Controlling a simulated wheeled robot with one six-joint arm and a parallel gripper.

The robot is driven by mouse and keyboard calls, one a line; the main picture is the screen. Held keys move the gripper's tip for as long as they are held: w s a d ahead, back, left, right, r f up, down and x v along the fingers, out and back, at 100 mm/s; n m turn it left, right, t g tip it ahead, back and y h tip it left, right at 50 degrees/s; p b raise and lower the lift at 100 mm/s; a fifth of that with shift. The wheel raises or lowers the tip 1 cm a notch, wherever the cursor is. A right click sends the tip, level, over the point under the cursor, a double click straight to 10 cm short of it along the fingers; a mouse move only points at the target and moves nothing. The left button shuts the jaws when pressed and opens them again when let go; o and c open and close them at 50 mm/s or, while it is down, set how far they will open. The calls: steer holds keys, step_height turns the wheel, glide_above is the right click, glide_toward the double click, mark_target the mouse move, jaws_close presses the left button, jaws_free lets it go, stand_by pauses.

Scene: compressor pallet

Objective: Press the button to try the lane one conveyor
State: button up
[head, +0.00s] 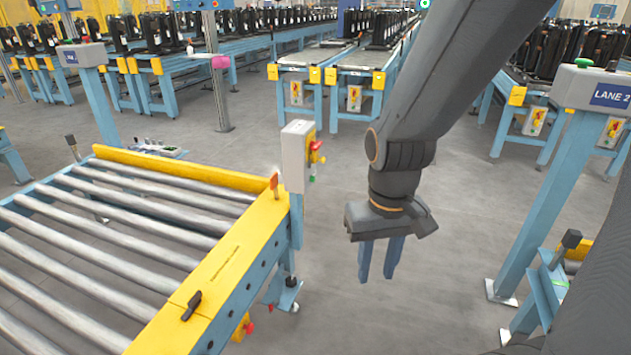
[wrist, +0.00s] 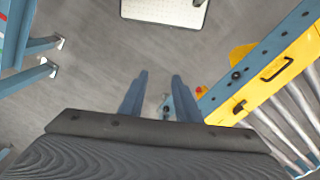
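My gripper (head: 381,258) hangs over bare floor in the middle of the head view, fingers pointing down. In the wrist view its two fingers (wrist: 160,95) stand apart with nothing between them. A grey button box (head: 597,90) labelled LANE 2 tops a blue post at the right, with a green button (head: 583,62) on its top. Another grey box (head: 82,54) with a blue label stands on a post at the upper left; its label is too small to read. No box legibly marked lane one shows. My gripper is apart from both boxes.
A roller conveyor (head: 225,275) with a yellow frame fills the lower left; it shows at right in the wrist view (wrist: 262,75). A switch box (head: 297,155) with a red and yellow knob stands at its corner. Loaded conveyors line the back. Floor around my gripper is clear.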

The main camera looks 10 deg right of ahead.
jaws_close()
stand_by(1.5)
